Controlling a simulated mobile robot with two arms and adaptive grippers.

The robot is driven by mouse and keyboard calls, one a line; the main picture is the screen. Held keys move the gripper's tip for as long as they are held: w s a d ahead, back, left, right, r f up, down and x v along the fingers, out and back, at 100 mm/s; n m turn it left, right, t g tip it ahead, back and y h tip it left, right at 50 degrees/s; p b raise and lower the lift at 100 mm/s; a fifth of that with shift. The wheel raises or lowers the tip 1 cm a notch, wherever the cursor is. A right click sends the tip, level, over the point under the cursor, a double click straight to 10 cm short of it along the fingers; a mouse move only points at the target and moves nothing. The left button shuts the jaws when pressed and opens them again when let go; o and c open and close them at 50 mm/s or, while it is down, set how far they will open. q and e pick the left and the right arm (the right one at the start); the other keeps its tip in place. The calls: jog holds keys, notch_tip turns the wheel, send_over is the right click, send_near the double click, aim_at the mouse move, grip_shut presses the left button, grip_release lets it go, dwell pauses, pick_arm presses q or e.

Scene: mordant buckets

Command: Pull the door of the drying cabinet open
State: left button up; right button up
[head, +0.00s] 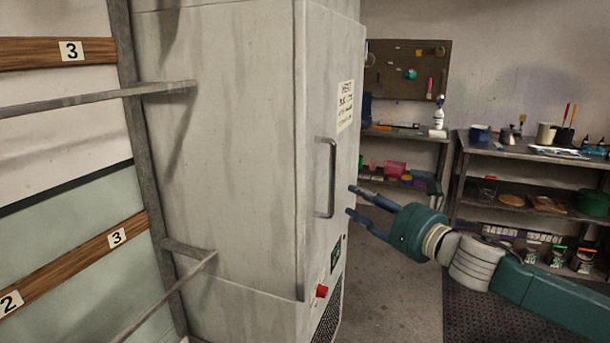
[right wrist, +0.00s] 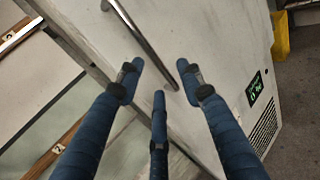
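The drying cabinet (head: 220,150) is a tall pale grey box in the head view. Its door (head: 315,240) is flush with the body and looks closed. A vertical metal bar handle (head: 332,178) is on the door; it also shows in the right wrist view (right wrist: 140,40). My right gripper (head: 350,199) is open and empty, just right of the handle's lower part, with its fingers pointing towards the door. In the right wrist view its spread blue fingers (right wrist: 160,80) lie near the handle's lower end, not closed around it. My left gripper is not in view.
A metal rack (head: 145,175) with wooden numbered rails stands at the left of the cabinet. A red knob (head: 321,291) and a green display (head: 335,254) sit below the handle. Shelves (head: 480,146) with pots stand behind at the right. Floor (head: 390,300) before the door is clear.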

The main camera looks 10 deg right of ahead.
aim_at(332, 181)
jog(key=shift+n+y, duration=0.3)
jog(key=shift+n, duration=0.4)
jog(key=w+a, duration=0.1)
jog(key=w+a+r+p, duration=0.1)
jog(key=w, duration=0.1)
jog(key=w+a+r, duration=0.1)
jog(key=shift+w+a+r+p, duration=0.25)
jog(key=shift+w+a+p, duration=0.05)
jog(key=x, duration=0.2)
jog(key=shift+w+f, duration=0.15)
jog(key=shift+w, duration=0.3)
jog(key=shift+p+x, duration=0.35)
jog(key=shift+x, duration=0.45)
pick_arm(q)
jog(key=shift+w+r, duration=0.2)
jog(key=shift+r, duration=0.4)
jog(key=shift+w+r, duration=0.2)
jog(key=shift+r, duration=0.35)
pick_arm(e)
jog(key=c, duration=0.8)
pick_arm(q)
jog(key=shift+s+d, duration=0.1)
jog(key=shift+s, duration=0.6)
pick_arm(e)
grip_shut()
